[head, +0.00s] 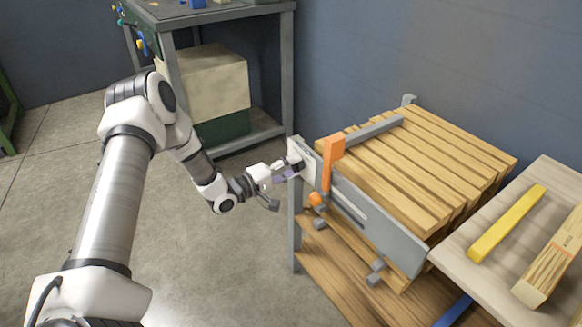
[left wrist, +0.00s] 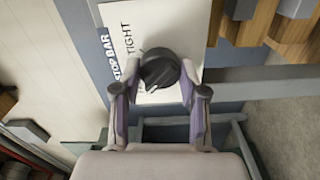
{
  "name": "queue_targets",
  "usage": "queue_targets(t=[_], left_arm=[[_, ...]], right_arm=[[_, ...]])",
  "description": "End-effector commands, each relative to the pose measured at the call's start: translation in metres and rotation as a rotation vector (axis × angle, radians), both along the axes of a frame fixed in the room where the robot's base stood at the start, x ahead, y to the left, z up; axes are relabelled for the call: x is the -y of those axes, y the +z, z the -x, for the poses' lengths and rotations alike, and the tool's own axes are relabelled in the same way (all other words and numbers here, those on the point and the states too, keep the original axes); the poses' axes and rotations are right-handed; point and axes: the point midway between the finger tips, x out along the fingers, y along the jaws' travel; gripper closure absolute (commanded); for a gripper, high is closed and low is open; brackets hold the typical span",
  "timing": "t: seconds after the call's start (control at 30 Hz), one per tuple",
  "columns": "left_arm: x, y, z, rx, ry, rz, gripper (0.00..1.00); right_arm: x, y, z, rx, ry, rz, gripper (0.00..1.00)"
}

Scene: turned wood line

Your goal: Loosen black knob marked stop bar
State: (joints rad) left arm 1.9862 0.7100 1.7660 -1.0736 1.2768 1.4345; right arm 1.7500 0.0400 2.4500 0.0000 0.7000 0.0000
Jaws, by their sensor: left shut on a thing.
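The black knob (left wrist: 158,70) sits on a white plate (left wrist: 190,28) printed with "STOP BAR" and "TIGHT" in the left wrist view. My left gripper (left wrist: 160,84) has its two purple-padded fingers on either side of the knob and is shut on it. In the head view my left gripper (head: 287,174) reaches the white plate (head: 303,158) at the left end of the grey metal bar (head: 375,225); there the gripper mostly hides the knob. My right gripper is not in view.
An orange upright piece (head: 332,160) and an orange ball (head: 315,199) are close right of the gripper. Wooden slats (head: 430,160) lie behind the bar. A side board (head: 500,262) holds a yellow bar (head: 506,224). Open floor lies in front.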

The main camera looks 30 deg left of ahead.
Motion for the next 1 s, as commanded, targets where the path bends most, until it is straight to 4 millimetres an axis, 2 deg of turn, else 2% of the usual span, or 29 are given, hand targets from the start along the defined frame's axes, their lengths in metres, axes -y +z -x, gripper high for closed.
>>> queue_targets(t=[0.5, 0.53, 0.6, 0.87, 1.0], left_arm=[[-0.0003, 0.0003, -0.0002, -0.008, 0.001, 0.022, 0.92], [-0.0003, 0.0003, -0.0002, -0.008, 0.001, 0.022, 0.51], [-0.0002, 0.0003, -0.0002, -0.009, 0.001, 0.021, 0.32], [-0.0002, 0.0001, 0.0000, -0.008, 0.001, 0.020, 0.32], [-0.0046, 0.0000, 0.0074, -0.009, 0.004, 0.022, 0.32]], right_arm=[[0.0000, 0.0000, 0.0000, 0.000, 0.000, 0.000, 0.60], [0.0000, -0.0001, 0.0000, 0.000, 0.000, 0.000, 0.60], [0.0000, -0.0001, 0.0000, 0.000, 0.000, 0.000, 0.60], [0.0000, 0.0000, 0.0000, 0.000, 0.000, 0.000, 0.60], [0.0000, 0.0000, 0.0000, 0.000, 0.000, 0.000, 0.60]])
